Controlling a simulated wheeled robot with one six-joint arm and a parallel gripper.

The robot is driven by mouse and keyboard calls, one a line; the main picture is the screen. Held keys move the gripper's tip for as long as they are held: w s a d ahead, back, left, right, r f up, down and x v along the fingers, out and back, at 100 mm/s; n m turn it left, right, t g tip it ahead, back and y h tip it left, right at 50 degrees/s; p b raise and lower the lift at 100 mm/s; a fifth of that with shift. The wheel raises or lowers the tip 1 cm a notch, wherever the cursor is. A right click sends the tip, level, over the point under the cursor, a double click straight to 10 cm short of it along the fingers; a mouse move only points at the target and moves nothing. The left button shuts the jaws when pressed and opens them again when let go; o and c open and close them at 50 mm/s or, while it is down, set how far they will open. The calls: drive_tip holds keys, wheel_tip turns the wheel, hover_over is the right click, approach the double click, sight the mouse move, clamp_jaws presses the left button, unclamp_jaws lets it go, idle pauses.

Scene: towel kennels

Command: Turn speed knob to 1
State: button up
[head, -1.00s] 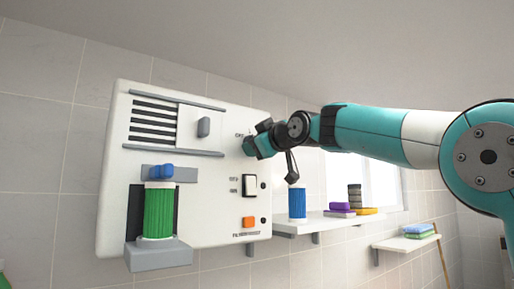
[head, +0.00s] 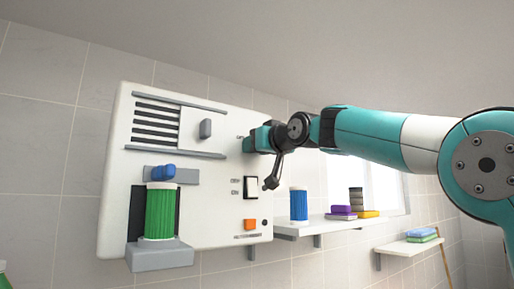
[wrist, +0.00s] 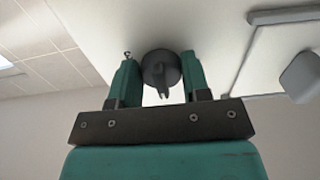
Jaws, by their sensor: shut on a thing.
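The speed knob (wrist: 160,70) is a round dark dial with a raised grip bar, seen in the wrist view on the white panel. My gripper (wrist: 160,78) has its two green fingers on either side of the knob, shut on it. In the head view my gripper (head: 250,141) is against the upper right of the white machine (head: 215,185), and it hides the knob and most of the lettering around it. I cannot read which setting the knob points to.
Below the gripper are a rocker switch (head: 251,187) and an orange button (head: 250,225). A green filter (head: 160,212) sits in a grey holder at left. A shelf (head: 290,231) at right bears a blue cylinder (head: 298,204) and stacked coloured items.

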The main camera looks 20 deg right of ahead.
idle(0.4)
drive_tip(key=o, duration=0.9)
drive_tip(key=b+v, duration=0.8)
drive_tip(key=v, duration=0.9)
drive_tip(key=shift+s+d, duration=0.1)
drive_tip(key=shift+s, duration=0.1)
